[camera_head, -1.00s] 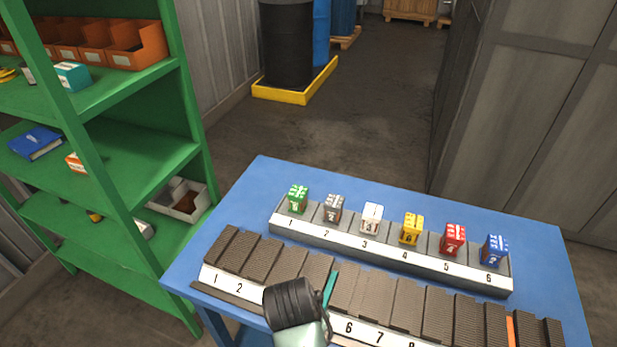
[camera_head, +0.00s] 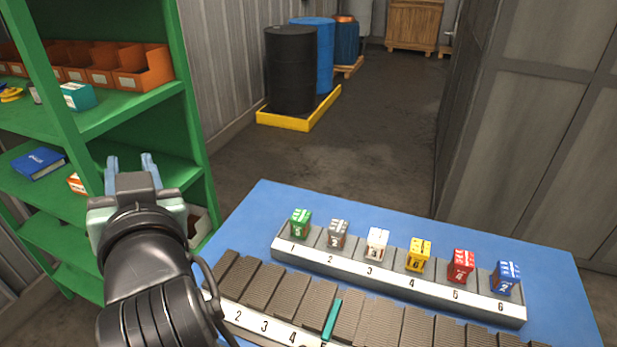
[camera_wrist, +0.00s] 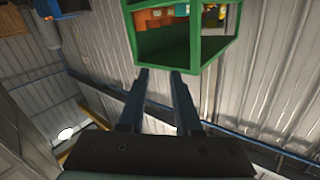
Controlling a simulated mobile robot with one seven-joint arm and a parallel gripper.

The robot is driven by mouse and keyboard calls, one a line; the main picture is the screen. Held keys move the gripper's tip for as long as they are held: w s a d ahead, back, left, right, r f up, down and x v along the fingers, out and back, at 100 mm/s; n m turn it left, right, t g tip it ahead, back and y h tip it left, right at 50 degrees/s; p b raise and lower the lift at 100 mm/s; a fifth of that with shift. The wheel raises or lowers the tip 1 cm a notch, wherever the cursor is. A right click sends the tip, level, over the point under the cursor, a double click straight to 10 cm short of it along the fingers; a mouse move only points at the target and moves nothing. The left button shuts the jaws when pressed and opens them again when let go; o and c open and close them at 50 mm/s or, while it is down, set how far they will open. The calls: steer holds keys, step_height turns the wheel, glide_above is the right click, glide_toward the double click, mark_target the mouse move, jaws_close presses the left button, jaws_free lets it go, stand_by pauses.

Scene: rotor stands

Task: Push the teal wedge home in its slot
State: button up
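My gripper (camera_head: 131,170) is raised to the left of the table, in front of the green shelf, well apart from the wedge. Its two fingers are spread with nothing between them. They also show apart and empty in the wrist view (camera_wrist: 160,78), where the wedge is not visible.
A grey numbered rack (camera_head: 400,287) behind the front rack holds several coloured cubes. Both stand on the blue table (camera_head: 262,204). The green shelf (camera_head: 140,115) stands at the left, close to my gripper. Dark and blue barrels (camera_head: 292,75) stand at the back; open floor lies between.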

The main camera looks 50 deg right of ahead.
steer(key=s+a+r+n+t+y, duration=0.1)
steer(key=s+a+r+n+t, duration=0.1)
steer(key=r, duration=0.5)
steer(key=s+a+r+n+t+y+b, duration=0.1)
steer(key=s+a+r+t+y, duration=0.1)
steer(key=s+a+r+t, duration=0.3)
steer(key=s+a+r+n+t+y, duration=0.1)
steer(key=s+a+r, duration=0.4)
steer(key=r, duration=0.6)
steer(key=shift+s+n+t+y, duration=0.4)
steer(key=shift+s+n+t, duration=0.4)
steer(key=shift+t, duration=0.4)
steer(key=shift+w+a+r, duration=0.1)
